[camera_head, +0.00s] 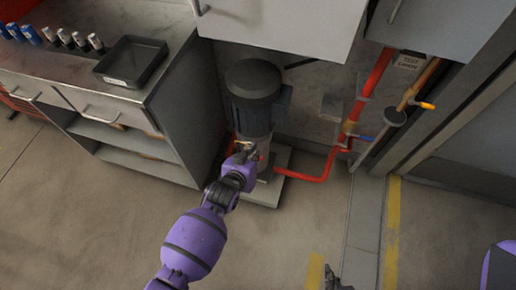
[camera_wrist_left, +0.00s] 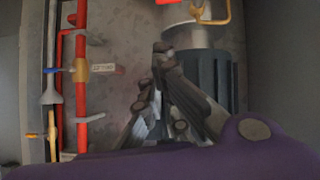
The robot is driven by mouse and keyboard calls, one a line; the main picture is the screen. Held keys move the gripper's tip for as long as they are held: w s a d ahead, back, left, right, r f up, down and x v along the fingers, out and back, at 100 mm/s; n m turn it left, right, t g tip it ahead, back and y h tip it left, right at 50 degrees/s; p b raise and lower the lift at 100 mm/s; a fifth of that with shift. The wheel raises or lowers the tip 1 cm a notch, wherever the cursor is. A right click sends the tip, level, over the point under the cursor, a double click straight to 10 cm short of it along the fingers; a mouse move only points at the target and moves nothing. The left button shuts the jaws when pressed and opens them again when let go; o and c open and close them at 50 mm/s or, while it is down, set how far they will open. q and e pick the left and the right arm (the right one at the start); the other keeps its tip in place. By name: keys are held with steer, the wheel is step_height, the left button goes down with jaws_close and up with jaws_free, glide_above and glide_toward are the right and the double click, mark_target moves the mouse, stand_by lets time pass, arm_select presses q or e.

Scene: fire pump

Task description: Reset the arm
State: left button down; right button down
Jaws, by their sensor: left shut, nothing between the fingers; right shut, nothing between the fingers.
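My left arm reaches in from the bottom in the head view. Its left gripper (camera_head: 243,146) is shut and empty, in front of the lower part of the fire pump (camera_head: 252,92), which has a dark cylindrical motor. In the left wrist view the left gripper's dark fingers (camera_wrist_left: 160,62) are shut beside the ribbed motor (camera_wrist_left: 206,72), and a yellow bent handle (camera_wrist_left: 222,18) shows above it. I cannot tell whether the fingers touch the pump. My right gripper (camera_head: 333,276) shows only partly at the bottom edge, shut and empty.
A cabinet (camera_head: 125,148) with a black tray (camera_head: 132,61) and several small cylinders stands at the left. Red pipes (camera_head: 318,178) with valves and a label (camera_head: 410,63) run along the wall at the right. The floor (camera_head: 90,235) at lower left is clear.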

arm_select(q)
steer(key=shift+v, duration=2)
